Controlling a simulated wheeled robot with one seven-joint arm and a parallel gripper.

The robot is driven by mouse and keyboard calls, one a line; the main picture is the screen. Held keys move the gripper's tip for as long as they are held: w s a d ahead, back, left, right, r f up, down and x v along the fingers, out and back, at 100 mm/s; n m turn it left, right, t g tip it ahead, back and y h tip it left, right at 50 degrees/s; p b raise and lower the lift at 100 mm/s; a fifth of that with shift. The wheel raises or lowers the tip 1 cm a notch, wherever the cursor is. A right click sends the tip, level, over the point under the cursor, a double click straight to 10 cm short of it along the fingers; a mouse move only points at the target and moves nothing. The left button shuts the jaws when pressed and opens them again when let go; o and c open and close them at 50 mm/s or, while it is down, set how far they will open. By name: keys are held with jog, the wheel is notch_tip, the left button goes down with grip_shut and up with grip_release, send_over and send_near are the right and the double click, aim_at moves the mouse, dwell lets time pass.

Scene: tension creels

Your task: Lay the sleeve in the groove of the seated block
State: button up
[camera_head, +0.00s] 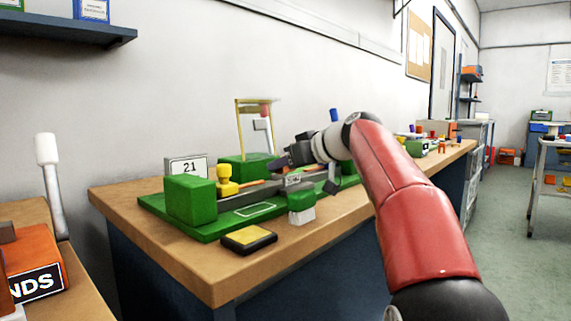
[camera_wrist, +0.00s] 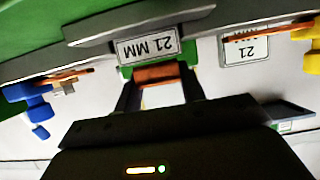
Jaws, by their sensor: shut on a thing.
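My gripper (camera_wrist: 160,84) is shut on a short copper-brown sleeve (camera_wrist: 158,75), held crosswise between its two dark fingers in the wrist view. A block carrying an upside-down "21 MM" label (camera_wrist: 150,46) lies just beyond the sleeve, on the long grey rail. I cannot make out its groove, or whether the sleeve touches the block. In the head view my gripper (camera_head: 296,160) is low over the middle of the rail, close to the small label plate (camera_head: 292,180). The sleeve is not discernible there.
A yellow holder (camera_head: 227,181) with a copper rod stands left on the green base (camera_head: 165,210). A large green block (camera_head: 190,199), a "21" sign (camera_head: 187,167) and a yellow frame (camera_head: 240,128) stand nearby. A green-and-white block (camera_head: 301,207) and black-yellow pad (camera_head: 249,239) lie in front.

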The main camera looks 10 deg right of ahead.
jog(key=shift+f+b, duration=0.4)
jog(key=shift+f, duration=0.1)
jog(key=shift+r+p, duration=0.25)
jog(key=shift+p, duration=0.05)
jog(key=shift+r, duration=0.3)
dwell(1.3)
jog(key=o, duration=1.1)
jog(key=shift+c, duration=0.2)
jog(key=shift+d, duration=0.1)
jog(key=v, duration=0.7)
jog(key=shift+s+d, duration=0.2)
jog(key=shift+s, duration=0.1)
